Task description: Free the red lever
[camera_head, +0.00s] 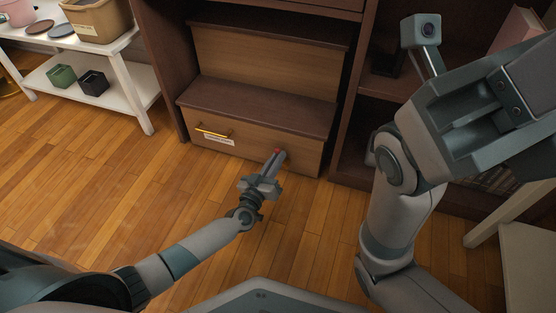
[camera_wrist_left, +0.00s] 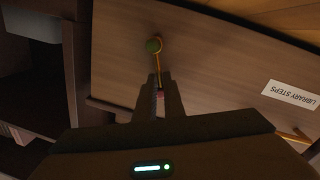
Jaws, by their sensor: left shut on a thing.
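Most of the lever is hidden by the fingers. My right arm is raised at the right, and its fingers are out of view.
A brass handle (camera_head: 213,132) and a white label (camera_wrist_left: 291,94) reading "LIBRARY STEPS" are on the lower front. Dark shelving encloses the steps. A white shelf table (camera_head: 150,78) with pots stands at the left. The wooden floor in front of the steps is clear.

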